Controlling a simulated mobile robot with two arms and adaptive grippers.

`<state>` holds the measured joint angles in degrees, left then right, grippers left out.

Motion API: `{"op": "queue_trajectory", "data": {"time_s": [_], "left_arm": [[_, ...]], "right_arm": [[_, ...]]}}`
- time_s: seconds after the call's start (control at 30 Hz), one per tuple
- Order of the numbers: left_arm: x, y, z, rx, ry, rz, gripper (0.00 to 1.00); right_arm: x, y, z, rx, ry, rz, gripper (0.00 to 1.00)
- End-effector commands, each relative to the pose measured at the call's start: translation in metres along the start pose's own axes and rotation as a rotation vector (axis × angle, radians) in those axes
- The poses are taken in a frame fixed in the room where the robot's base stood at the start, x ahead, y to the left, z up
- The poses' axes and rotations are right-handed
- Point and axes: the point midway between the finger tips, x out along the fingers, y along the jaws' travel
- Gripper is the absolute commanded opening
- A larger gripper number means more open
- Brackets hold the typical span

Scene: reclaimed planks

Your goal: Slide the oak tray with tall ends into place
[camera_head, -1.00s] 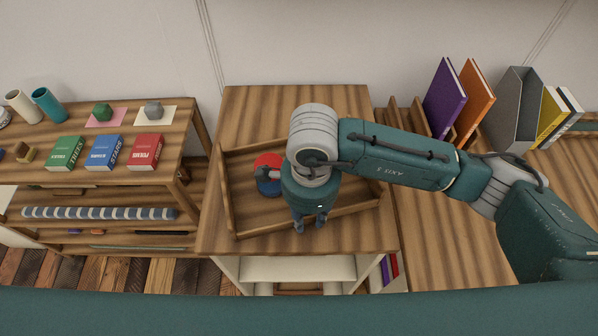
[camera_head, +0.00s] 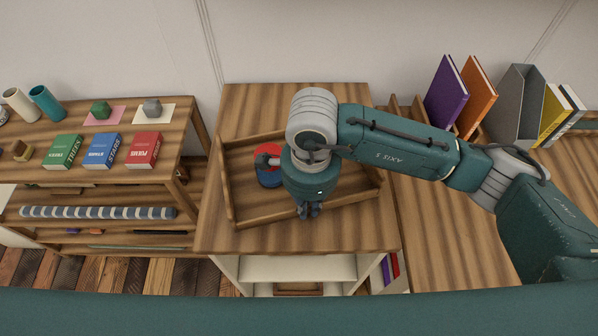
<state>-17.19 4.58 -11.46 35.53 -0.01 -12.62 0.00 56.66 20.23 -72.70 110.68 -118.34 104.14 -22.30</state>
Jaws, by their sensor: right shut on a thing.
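The oak tray (camera_head: 272,215) is a shallow wooden box on the striped wooden top of a cabinet, turned slightly askew to its edges. My right arm reaches over it from the right. My right gripper (camera_head: 308,211) points down at the tray's front wall, with its fingers shut on that wall. The arm's wrist hides the tray's middle and part of its right side. A blue object with a red top (camera_head: 268,164) sits inside the tray, left of the wrist and partly hidden. My left gripper is not in view.
A bare strip of the cabinet top (camera_head: 300,237) lies in front of the tray, with more behind it. At left is a shelf unit with a green book (camera_head: 62,151), a blue book (camera_head: 101,151) and a red book (camera_head: 143,150). A purple binder (camera_head: 445,95) stands at right.

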Motion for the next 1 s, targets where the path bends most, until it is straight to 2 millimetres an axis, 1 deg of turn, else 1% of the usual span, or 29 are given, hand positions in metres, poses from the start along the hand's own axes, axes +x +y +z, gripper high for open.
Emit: {"op": "queue_trajectory", "data": {"time_s": [0.03, 1.0], "left_arm": [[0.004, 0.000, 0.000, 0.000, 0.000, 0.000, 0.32], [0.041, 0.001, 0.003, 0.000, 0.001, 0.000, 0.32]], "right_arm": [[0.001, -0.004, -0.001, 0.003, 0.000, -0.002, 0.00], [0.001, -0.064, -0.016, 0.003, 0.000, -0.001, 0.00]]}}
